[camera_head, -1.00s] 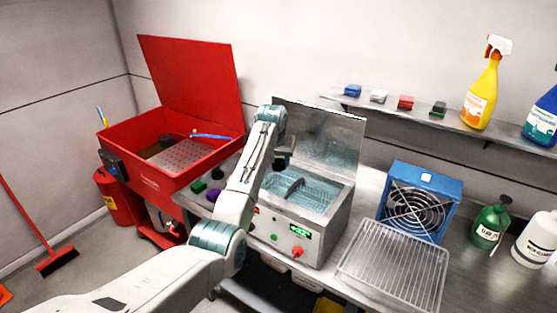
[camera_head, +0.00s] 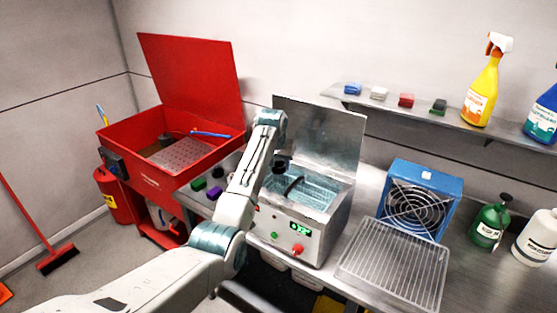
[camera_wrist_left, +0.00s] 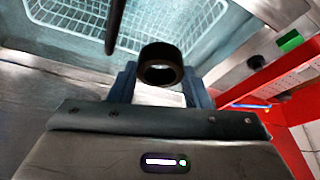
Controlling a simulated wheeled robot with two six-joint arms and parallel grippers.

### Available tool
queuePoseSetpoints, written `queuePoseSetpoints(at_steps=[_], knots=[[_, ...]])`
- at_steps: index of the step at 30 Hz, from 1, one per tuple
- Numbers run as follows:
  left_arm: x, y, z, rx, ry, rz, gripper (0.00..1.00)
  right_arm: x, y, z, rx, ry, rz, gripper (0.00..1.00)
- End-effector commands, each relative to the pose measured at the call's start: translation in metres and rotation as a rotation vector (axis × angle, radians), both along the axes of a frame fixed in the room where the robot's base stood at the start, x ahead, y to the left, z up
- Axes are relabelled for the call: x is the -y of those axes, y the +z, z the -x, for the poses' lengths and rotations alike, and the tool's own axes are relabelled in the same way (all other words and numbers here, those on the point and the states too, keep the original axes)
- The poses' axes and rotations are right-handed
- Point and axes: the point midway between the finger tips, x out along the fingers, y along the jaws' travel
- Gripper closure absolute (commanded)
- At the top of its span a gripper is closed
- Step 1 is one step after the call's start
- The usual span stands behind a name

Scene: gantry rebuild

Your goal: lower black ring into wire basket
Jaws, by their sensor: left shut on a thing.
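The black ring (camera_wrist_left: 160,66) is held upright between the fingertips of my left gripper (camera_wrist_left: 158,82), its hole facing the left wrist camera. In the head view a dark shape at the arm's end, probably the ring (camera_head: 279,166), shows above the left part of the open steel tank. The wire basket (camera_wrist_left: 84,14) sits in the tank, and its dark handle (camera_head: 294,186) rises in the middle. In the wrist view the ring appears beside the basket mesh, near the tank rim; its exact height cannot be told. My right gripper is not in view.
The tank's raised lid (camera_head: 335,135) stands behind the basket. A red parts washer (camera_head: 150,180) is at left, with green (camera_head: 198,185) and purple (camera_head: 214,193) blocks nearby. A wire rack (camera_head: 392,265) and blue fan (camera_head: 420,200) are at right.

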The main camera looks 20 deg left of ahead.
Motion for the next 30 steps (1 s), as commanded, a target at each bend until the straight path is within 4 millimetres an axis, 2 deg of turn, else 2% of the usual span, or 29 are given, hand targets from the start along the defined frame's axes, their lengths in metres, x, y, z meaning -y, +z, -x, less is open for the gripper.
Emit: queuePoseSetpoints(at_steps=[16, 30], knots=[[0.0, -0.027, 0.0, 0.002, 0.0, 0.0, 0.84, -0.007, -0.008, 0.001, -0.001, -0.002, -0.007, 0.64], [0.0, -0.052, 0.0, 0.001, 0.0, 0.0, 0.84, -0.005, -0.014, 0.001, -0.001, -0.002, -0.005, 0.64]])
